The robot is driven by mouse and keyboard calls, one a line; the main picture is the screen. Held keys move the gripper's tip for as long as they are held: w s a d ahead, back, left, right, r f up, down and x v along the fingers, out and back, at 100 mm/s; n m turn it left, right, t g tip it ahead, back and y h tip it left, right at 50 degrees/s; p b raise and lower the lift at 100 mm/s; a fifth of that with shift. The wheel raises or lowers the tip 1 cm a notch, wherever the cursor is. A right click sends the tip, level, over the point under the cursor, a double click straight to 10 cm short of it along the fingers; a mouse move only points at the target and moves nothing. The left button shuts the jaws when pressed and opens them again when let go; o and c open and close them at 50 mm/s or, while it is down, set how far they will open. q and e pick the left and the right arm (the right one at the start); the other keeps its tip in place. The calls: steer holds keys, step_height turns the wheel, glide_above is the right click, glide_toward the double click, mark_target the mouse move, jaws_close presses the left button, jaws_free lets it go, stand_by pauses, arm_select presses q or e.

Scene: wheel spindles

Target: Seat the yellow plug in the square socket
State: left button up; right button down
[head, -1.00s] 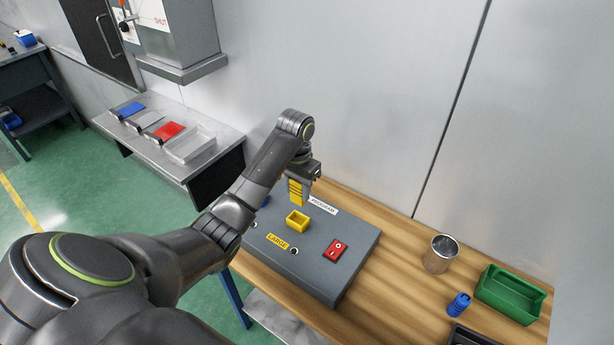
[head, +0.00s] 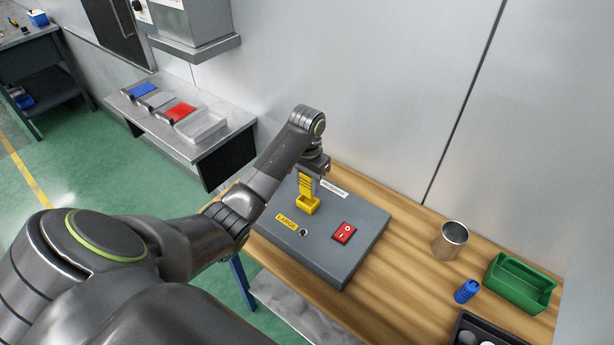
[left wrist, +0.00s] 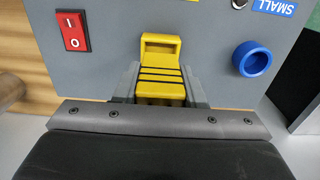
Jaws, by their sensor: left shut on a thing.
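The yellow plug (head: 306,187), ribbed with dark stripes, is upright in my left gripper (head: 310,178). In the left wrist view the plug (left wrist: 160,82) sits between the two grey fingers (left wrist: 160,90), which are shut on it. The square yellow socket (head: 308,205) stands on the grey panel box, close below the plug. In the left wrist view part of the socket (left wrist: 161,42) shows just beyond the plug's end, and the plug hides the rest. I cannot tell whether the plug's tip is inside the socket or only over it. My right gripper is not in view.
The grey box (head: 340,262) carries a red switch (head: 344,233) and a yellow LARGE label (head: 286,221). A round blue socket (left wrist: 252,58) is beside the yellow one. A metal cup (head: 451,240), green bin (head: 521,284) and blue plug (head: 467,291) stand on the wooden bench to the right.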

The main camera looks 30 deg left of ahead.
arm_select(q)
steer(key=shift+f, duration=0.75)
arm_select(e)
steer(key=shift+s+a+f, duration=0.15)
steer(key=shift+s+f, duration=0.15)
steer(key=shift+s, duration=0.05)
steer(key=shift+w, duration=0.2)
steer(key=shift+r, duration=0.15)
arm_select(q)
steer(key=shift+p, duration=0.4)
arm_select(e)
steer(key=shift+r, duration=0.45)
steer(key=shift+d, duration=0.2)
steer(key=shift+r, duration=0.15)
arm_select(q)
steer(key=shift+p, duration=0.55)
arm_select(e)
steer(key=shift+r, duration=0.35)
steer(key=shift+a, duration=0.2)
